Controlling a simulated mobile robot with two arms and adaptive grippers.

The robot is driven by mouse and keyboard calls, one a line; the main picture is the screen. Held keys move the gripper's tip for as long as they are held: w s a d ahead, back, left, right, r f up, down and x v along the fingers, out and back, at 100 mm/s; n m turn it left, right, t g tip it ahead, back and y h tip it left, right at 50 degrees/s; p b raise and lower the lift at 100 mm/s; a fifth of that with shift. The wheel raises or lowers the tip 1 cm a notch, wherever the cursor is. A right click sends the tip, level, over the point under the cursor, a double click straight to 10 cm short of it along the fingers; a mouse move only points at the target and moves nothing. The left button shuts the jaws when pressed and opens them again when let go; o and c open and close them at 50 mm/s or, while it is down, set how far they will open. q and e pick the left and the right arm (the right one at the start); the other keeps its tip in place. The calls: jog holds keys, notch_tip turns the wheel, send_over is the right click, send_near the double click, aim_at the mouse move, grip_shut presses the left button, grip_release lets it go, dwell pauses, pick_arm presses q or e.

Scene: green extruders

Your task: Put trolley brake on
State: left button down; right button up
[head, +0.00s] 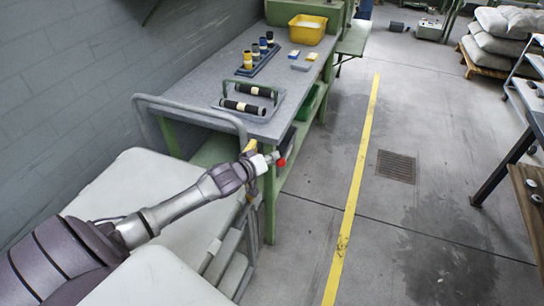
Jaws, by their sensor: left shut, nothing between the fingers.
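The trolley is at the lower left, with a grey tubular handle (190,106) at its far end and large white sacks (150,268) on it. My left arm reaches over the sacks from the left. My left gripper (268,160) is shut and empty at the trolley's far right corner, beside the green bench leg. A small red knob-like piece (281,162) shows right at the gripper's tip; I cannot tell if it is the brake or if the gripper touches it. A small yellow piece (250,146) is just behind the gripper. My right gripper is not in view.
A green workbench (225,72) along the wall holds a yellow bin (307,30), a tray with black rolls (252,98) and small bottles. A yellow floor line (356,175) and a drain grate (396,166) lie on open floor to the right. Pallet sacks (500,42) stand far right.

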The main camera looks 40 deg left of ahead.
aim_at(280, 165)
pick_arm(q)
jog(key=shift+w+d+f+m+g+y+p, duration=0.2)
jog(key=shift+d+f+m+g+y+p, duration=0.1)
jog(key=shift+d+f+m+y+p, duration=0.4)
jog(key=shift+w+d+f+m+y, duration=0.1)
jog(key=shift+d+f+m+y, duration=0.2)
jog(key=shift+d+f+m, duration=0.3)
jog(key=f+m+y+b, duration=0.1)
jog(key=f, duration=0.1)
jog(key=f+m+y+b, duration=0.1)
jog(key=f, duration=0.1)
jog(key=f+m+g+y+b, duration=0.1)
jog(key=f, duration=0.1)
jog(key=shift+w+d+m, duration=0.1)
jog(key=shift+d+m, duration=0.25)
jog(key=shift+m, duration=0.05)
jog(key=shift+f, duration=0.1)
